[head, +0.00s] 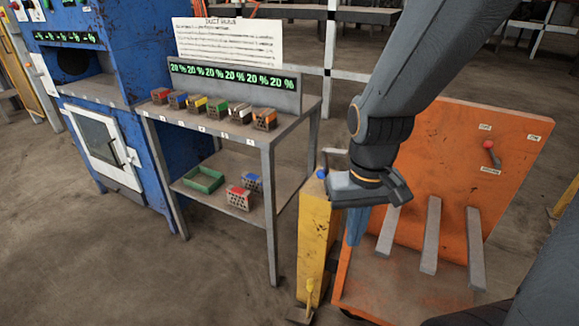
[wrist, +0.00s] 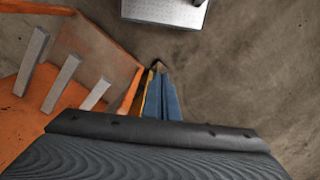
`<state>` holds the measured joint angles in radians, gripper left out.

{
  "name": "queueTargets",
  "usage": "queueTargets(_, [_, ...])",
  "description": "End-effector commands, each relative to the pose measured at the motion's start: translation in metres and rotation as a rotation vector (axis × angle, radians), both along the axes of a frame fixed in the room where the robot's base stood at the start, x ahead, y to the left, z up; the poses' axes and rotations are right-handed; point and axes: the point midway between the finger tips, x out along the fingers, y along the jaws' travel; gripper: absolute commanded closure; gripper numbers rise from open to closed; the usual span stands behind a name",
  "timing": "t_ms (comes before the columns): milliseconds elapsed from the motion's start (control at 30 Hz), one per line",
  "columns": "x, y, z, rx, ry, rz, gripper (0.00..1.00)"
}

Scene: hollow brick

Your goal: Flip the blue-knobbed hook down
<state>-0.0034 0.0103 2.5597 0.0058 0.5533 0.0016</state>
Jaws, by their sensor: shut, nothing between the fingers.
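A small blue knob (head: 321,174) shows at the top of a yellow post (head: 314,240), just left of my wrist. The hook part that goes with the knob cannot be made out. My gripper (head: 355,238) points down beside the right side of the post, its blue fingers shut and empty. In the wrist view the fingers (wrist: 160,82) are together, with a thin yellow strip along their left side. Whether they touch the post cannot be told. The blue knob cannot be seen in the wrist view.
An orange stand (head: 470,200) with grey bars and a red-knobbed lever (head: 489,148) is close on the right. A yellow-topped lever (head: 310,286) is at the post's foot. A grey table (head: 265,142) with small bricks and a green tray (head: 203,180) stands left.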

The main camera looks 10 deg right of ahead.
Motion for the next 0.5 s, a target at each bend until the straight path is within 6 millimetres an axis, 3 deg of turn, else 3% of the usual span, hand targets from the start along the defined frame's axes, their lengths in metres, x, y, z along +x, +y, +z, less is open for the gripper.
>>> queueTargets(367, [0.000,0.000,-0.001,-0.002,0.003,0.002,1.00])
queueTargets(500, [0.001,-0.001,-0.017,-0.045,0.058,0.052,1.00])
